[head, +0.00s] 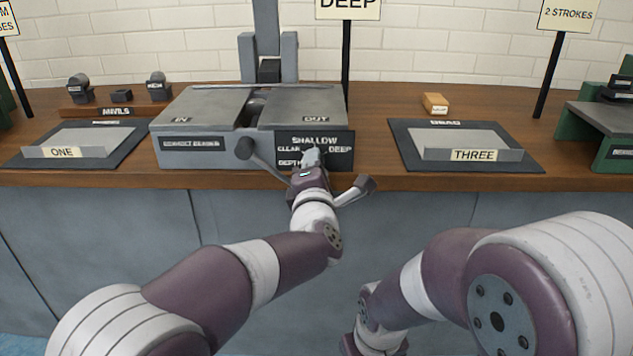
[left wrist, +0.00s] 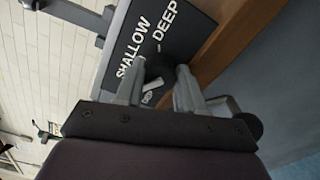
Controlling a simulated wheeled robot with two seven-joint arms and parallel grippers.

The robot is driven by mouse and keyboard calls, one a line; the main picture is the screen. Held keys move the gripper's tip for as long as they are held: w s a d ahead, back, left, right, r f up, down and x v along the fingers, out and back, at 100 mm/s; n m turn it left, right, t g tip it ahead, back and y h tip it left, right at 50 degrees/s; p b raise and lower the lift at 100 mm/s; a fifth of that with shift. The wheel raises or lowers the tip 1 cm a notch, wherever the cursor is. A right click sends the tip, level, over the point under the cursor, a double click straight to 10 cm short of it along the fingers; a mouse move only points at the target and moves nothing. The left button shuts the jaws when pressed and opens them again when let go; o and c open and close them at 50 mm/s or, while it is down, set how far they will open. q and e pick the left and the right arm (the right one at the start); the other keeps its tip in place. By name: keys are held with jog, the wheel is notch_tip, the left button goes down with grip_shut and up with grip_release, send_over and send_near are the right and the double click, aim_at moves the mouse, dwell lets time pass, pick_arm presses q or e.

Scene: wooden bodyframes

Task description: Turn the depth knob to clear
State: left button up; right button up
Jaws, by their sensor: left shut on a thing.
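The depth knob (left wrist: 160,68) is a dark round knob on a black label panel (head: 342,140) at the front of the grey machine (head: 195,112). The panel reads SHALLOW on top, CLEAR at the left and DEEP at the right. My left gripper (head: 311,157) is at the panel and covers the knob in the head view. In the left wrist view its fingers (left wrist: 158,88) stand on both sides of the knob, shut on it. A short pale bar shows just below the knob there; I cannot tell the setting. My right gripper is out of view below.
Trays ONE (head: 110,150) and THREE (head: 505,155) lie on the wooden bench. A sign reading DEEP (head: 348,8) stands behind the machine.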

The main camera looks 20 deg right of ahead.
pick_arm(q)
jog(key=shift+f+n+b, duration=0.1)
jog(key=shift+n+b, duration=0.4)
jog(key=o, duration=1)
jog(key=shift+o, duration=0.2)
jog(key=p+v, duration=0.2)
jog(key=v, duration=1)
jog(key=shift+s, duration=0.35)
jog(key=shift+a, duration=0.15)
